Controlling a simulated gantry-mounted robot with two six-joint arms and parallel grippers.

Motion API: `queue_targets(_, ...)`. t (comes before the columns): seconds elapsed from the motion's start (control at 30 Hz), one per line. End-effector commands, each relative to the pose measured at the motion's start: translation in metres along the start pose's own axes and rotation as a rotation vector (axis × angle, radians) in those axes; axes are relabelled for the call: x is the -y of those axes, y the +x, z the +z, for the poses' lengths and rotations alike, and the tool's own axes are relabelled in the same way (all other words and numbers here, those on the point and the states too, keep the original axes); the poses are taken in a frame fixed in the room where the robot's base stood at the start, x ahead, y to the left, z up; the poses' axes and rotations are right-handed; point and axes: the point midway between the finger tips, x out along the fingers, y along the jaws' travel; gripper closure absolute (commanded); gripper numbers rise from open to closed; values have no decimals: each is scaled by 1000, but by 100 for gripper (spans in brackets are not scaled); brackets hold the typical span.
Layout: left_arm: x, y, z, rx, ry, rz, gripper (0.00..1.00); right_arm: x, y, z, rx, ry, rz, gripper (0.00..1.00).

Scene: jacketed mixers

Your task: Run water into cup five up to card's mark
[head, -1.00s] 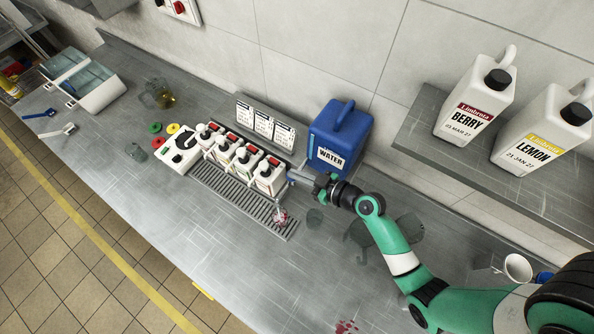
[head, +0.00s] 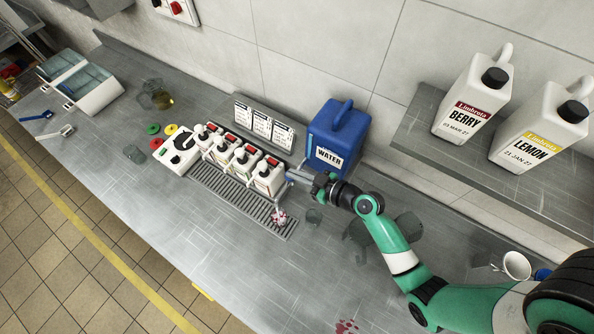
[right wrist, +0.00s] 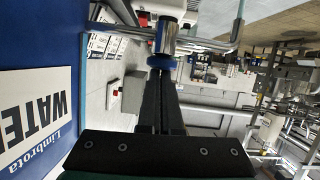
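A small clear cup (head: 279,217) with pink liquid stands on the drip grille (head: 241,199) at its right end, below the dispensers. The blue water tank (head: 335,135) stands behind it, with a grey metal tap (head: 299,177) at its lower front. My right gripper (head: 319,184) is at this tap. In the right wrist view its dark fingers (right wrist: 160,72) lie together, their tips at the blue collar of the metal tap (right wrist: 164,42); nothing shows between them. Several printed cards (head: 263,124) stand behind the dispensers; their marks are too small to read. My left gripper is out of view.
Several red-topped dispensers (head: 240,160) stand behind the grille. Berry (head: 468,110) and lemon (head: 540,130) jugs stand on the right shelf.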

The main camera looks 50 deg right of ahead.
Motion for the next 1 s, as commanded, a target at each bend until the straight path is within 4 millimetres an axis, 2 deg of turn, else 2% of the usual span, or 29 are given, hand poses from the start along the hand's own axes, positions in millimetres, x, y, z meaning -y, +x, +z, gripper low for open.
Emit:
queue_targets(0.03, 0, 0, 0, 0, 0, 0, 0, 3, 0, 10, 26, 2, -6, 100)
queue_targets(0.13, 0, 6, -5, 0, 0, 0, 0, 3, -3, 1, 24, 2, -7, 100)
queue_targets(0.33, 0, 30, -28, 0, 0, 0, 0, 3, -11, -46, 7, -4, -11, 100)
queue_targets(0.4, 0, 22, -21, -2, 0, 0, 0, 2, -25, -36, 6, -1, -6, 100)
queue_targets(0.67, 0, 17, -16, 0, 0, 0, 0, 1, -84, -38, 1, -1, -4, 100)
queue_targets(0.7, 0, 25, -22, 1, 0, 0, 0, 0, -92, -43, 4, 1, -4, 100)
queue_targets(0.83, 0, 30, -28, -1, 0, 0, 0, 1, -105, -43, 2, -1, -7, 100)
queue_targets(1.0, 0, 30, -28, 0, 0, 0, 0, 2, -108, -42, -2, -3, -8, 100)
